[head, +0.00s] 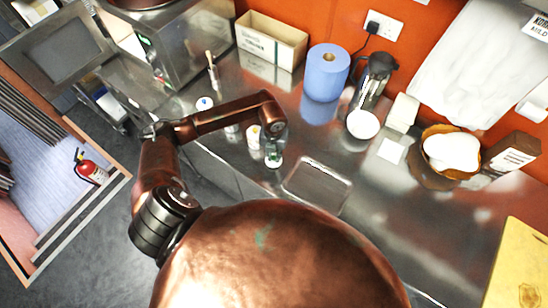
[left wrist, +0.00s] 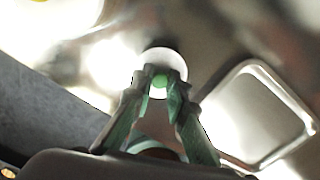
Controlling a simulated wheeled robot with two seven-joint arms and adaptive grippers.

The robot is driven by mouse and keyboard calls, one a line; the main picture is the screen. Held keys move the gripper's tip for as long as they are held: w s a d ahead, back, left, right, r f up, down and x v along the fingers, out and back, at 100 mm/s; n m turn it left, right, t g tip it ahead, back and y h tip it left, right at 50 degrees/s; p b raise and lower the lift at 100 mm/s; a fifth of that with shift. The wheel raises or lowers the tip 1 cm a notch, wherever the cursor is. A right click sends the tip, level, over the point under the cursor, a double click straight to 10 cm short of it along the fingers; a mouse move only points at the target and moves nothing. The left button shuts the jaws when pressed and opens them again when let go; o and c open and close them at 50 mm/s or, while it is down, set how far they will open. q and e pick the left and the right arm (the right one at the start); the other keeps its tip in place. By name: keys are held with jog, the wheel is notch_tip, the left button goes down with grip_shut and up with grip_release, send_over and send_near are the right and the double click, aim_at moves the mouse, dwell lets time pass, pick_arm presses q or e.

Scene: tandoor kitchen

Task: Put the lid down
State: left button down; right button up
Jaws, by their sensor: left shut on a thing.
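My left gripper (head: 273,160) points down over the steel counter, just left of a shallow metal tray (head: 318,186). A white round shape (left wrist: 168,60) shows right behind the lid; I cannot tell whether the two are joined or apart. The tray also shows at the right of the wrist view (left wrist: 257,158), apart from the fingers. In the head view the fingers and wrist largely hide the lid. My right gripper is not in view.
A small white jar (head: 254,137) stands close left of my gripper, and a blue-topped one (head: 204,103) farther left. The counter right of the tray is mostly clear.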

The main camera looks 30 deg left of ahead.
pick_arm(q)
jog(key=shift+f, duration=0.9)
jog(key=shift+f, duration=0.1)
jog(key=shift+f, duration=0.15)
jog(key=c, duration=2.1)
grip_release()
jog(key=shift+o, duration=1)
jog(key=shift+r, duration=0.2)
